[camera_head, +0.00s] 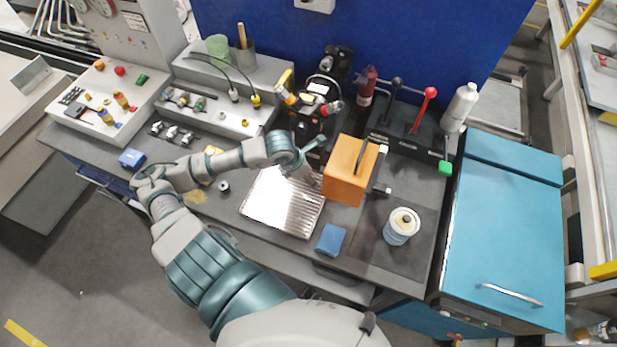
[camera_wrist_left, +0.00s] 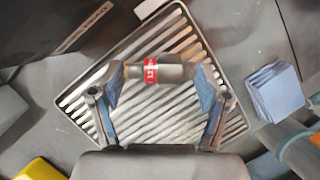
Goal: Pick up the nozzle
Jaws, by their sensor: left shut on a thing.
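The nozzle (camera_wrist_left: 175,73) is a short grey metal cylinder with a red lettered band. In the left wrist view it lies crosswise between the two blue-grey fingers of my left gripper (camera_wrist_left: 161,82), which is shut on it end to end. Behind it is a ribbed silver tray (camera_wrist_left: 68,101); I cannot tell the height of the nozzle over it. In the head view my left gripper (camera_head: 310,172) is above the far right part of the tray (camera_head: 270,205), beside an orange box. The nozzle is mostly hidden there. My right gripper is not in view.
The orange box (camera_head: 343,188) stands close right of the gripper. A blue sponge (camera_head: 330,240) and a round can (camera_head: 398,238) are in front. A black machine (camera_head: 335,70) and a lever unit (camera_head: 400,145) stand behind.

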